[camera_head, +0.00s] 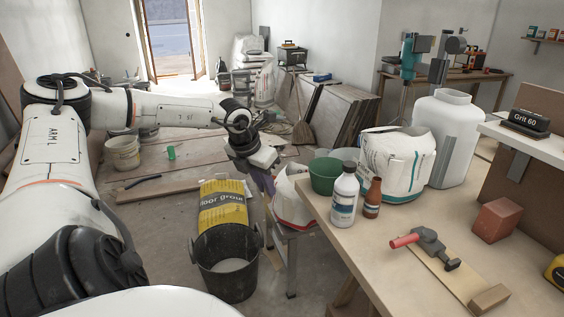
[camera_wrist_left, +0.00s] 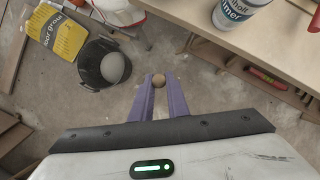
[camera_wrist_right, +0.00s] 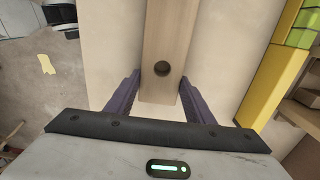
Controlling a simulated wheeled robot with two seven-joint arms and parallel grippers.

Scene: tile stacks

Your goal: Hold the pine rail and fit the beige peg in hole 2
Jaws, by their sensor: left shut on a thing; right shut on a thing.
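My left gripper (camera_head: 262,180) hangs in the air left of the workbench in the head view. In the left wrist view its purple fingers (camera_wrist_left: 158,80) are shut on the beige peg (camera_wrist_left: 158,79), whose round end shows between the tips. The peg is above the floor, apart from the rail. In the right wrist view my right gripper (camera_wrist_right: 161,82) is shut on the pine rail (camera_wrist_right: 167,30), one finger along each side. One dark round hole (camera_wrist_right: 161,68) shows near the rail's end; its number cannot be told. My right gripper is outside the head view.
The workbench (camera_head: 382,268) carries a white bottle (camera_head: 344,198), a brown bottle (camera_head: 372,200), a red-handled clamp (camera_head: 428,245) and a reddish block (camera_head: 496,220). A black bucket (camera_head: 228,272) stands on the floor below the left gripper. A yellow object (camera_wrist_right: 270,75) lies right of the rail.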

